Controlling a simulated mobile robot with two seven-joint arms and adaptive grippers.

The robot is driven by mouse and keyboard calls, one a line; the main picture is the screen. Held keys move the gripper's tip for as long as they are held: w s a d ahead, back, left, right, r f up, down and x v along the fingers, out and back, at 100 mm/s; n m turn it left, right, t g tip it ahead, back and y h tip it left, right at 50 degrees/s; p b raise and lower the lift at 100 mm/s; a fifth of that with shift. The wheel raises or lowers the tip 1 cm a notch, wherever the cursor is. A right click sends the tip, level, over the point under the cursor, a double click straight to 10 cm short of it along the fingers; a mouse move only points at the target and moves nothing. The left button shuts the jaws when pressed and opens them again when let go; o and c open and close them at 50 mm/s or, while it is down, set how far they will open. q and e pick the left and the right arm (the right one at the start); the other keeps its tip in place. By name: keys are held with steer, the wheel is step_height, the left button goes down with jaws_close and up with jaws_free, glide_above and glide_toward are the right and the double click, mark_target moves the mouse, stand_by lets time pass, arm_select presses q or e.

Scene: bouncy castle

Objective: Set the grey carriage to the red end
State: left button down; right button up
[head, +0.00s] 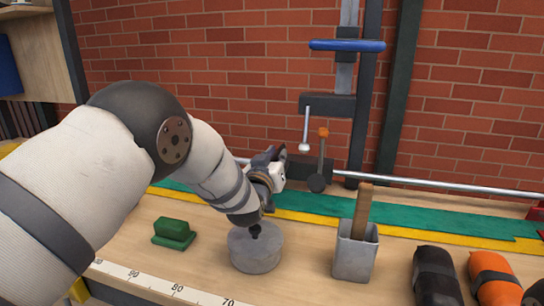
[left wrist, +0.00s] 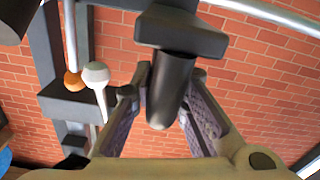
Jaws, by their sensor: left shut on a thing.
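The grey carriage (head: 318,168) is a dark block on a long silver rail (head: 440,184) behind the bench. My left gripper (head: 280,163) is at the carriage's left side, partly hidden by my own wrist. In the left wrist view my left gripper (left wrist: 165,115) is shut on a dark round handle (left wrist: 168,88), which joins a dark block (left wrist: 180,32), apparently the carriage. A red piece (head: 537,212) shows at the rail's right end, cut by the picture edge. My right gripper is not in view.
A grey pot with a wooden handle (head: 355,252), a round grey tin (head: 255,250) and a green block (head: 174,233) stand on the bench. Dark and orange rolls (head: 494,278) lie at right. A blue-handled clamp (head: 346,45) stands behind the rail. The rail right of the carriage looks clear.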

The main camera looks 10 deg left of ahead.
arm_select(q)
steer(key=shift+d, duration=0.35)
steer(key=c, duration=1.6)
jaws_free()
steer(key=shift+o, duration=0.2)
step_height(320, 180, up, 10)
steer(key=shift+r, duration=0.1)
